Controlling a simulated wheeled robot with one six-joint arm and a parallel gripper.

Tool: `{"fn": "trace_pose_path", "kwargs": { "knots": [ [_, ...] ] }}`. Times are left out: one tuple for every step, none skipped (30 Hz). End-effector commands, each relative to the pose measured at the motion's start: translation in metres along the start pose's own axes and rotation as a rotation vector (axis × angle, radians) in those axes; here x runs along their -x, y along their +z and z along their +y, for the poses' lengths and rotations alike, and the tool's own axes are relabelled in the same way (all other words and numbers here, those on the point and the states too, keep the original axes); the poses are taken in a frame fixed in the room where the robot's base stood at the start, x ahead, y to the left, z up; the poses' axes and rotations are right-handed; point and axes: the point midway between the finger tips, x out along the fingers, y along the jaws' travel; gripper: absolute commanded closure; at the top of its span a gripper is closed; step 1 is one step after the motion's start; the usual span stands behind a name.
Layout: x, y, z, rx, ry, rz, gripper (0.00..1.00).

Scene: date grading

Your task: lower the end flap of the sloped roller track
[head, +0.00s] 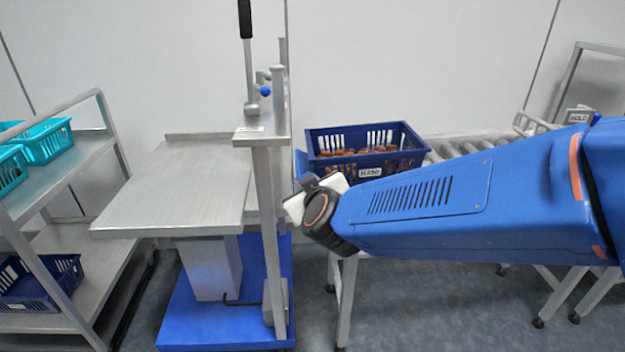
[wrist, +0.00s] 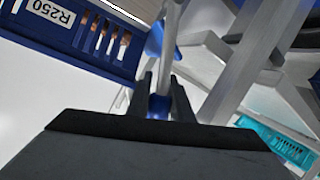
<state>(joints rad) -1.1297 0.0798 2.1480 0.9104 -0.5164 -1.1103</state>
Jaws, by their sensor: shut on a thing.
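The sloped roller track (head: 476,147) runs behind my arm, and a blue crate (head: 409,145) of dates stands at its left end. A blue piece of the end flap (head: 300,164) shows upright at that end, left of the crate; the rest is hidden. My gripper's fingers are hidden behind my wrist in the head view. In the wrist view my gripper (wrist: 163,92) is shut on a small blue grip between its dark fingers. A grey bar rises behind it. The crate, labelled R250, also shows at upper left in the wrist view (wrist: 75,52).
A metal lift table (head: 170,190) on a blue base stands left of the track, with a post and a black-handled lever (head: 246,60) close to my wrist. A shelf rack with teal crates (head: 44,140) is at far left. A HOLD sign (head: 578,115) is at right.

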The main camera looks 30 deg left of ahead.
Motion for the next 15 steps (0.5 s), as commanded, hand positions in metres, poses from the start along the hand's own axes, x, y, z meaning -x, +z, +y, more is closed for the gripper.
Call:
{"fn": "trace_pose_path", "kwargs": {
  "knots": [
    [-0.001, 0.000, -0.006, 0.030, 0.004, -0.008, 1.00],
    [-0.002, 0.000, -0.008, 0.050, 0.008, -0.014, 1.00],
    [-0.003, 0.000, -0.010, 0.079, 0.014, -0.021, 1.00],
    [-0.003, 0.001, -0.012, 0.100, 0.019, -0.027, 1.00],
    [-0.004, 0.002, -0.014, 0.119, 0.023, -0.033, 1.00],
    [-0.005, 0.002, -0.017, 0.146, 0.028, -0.040, 1.00],
    [-0.005, 0.002, -0.019, 0.167, 0.033, -0.045, 1.00],
    [-0.006, 0.003, -0.021, 0.186, 0.038, -0.051, 1.00],
    [-0.007, 0.003, -0.023, 0.214, 0.043, -0.058, 1.00],
    [-0.007, 0.004, -0.025, 0.232, 0.047, -0.064, 1.00],
    [-0.008, 0.005, -0.026, 0.252, 0.051, -0.068, 1.00],
    [-0.009, 0.005, -0.029, 0.276, 0.057, -0.075, 1.00],
    [-0.009, 0.006, -0.031, 0.294, 0.060, -0.080, 1.00],
    [-0.010, 0.007, -0.032, 0.311, 0.063, -0.084, 1.00],
    [-0.011, 0.008, -0.034, 0.332, 0.069, -0.091, 1.00]
  ]
}}
